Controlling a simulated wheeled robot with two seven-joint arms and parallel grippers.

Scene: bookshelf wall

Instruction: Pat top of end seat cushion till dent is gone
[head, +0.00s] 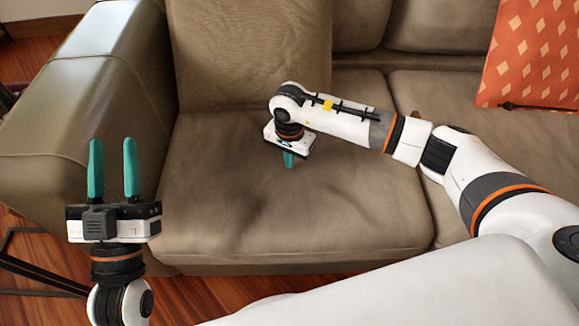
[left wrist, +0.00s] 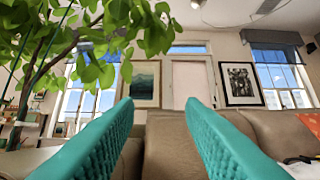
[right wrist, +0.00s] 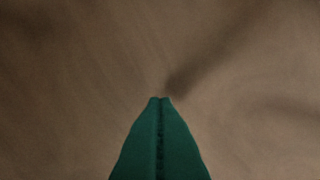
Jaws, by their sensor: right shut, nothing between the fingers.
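The end seat cushion (head: 210,200) is brown leather, at the left end of the sofa next to the armrest. Its top shows shallow dark creases and a shadowed dip left of centre and toward the front. My right gripper (head: 289,160) points down at the cushion's middle-rear. Its teal fingers are shut with nothing between them. In the right wrist view the closed fingertips (right wrist: 160,98) are close to the brown surface, beside a dark crease; I cannot tell if they touch. My left gripper (head: 112,170) is open and empty, pointing up in front of the armrest.
The sofa's left armrest (head: 85,105) and back cushion (head: 245,50) border the seat. An orange patterned pillow (head: 535,55) lies to the right. In the left wrist view, plant leaves (left wrist: 95,40) hang at upper left. A dark metal frame (head: 40,285) stands at lower left.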

